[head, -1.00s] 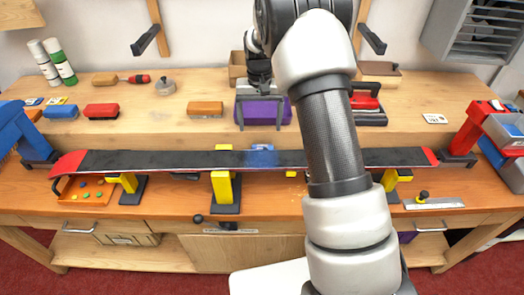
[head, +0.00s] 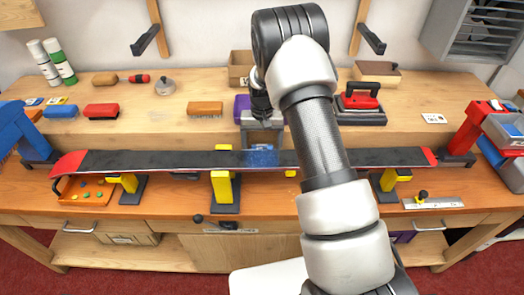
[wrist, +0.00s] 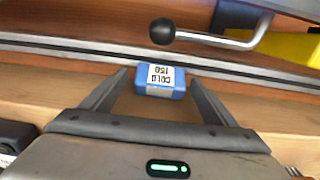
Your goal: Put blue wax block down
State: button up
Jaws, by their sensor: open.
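The blue wax block (wrist: 160,82), with a white label reading COLD 150, shows in the wrist view between the tips of my gripper (wrist: 158,88). The fingers stand apart on either side of it, and wood shows around it. I cannot tell whether a fingertip touches it. In the head view my gripper (head: 262,144) is low at the back edge of the long black ski (head: 180,161). The block cannot be made out there. A speckled blue patch (head: 262,159) marks the ski's top just in front of the gripper.
The ski lies across yellow supports (head: 222,186). A purple box (head: 241,104) stands behind my gripper. An orange brush (head: 205,108) is to its left, a red iron (head: 361,98) to its right. A black ball-ended lever (wrist: 163,31) shows in the wrist view.

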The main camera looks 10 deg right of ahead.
jog(key=c, duration=1.2)
jog(key=shift+r, duration=0.1)
jog(key=shift+c, duration=0.2)
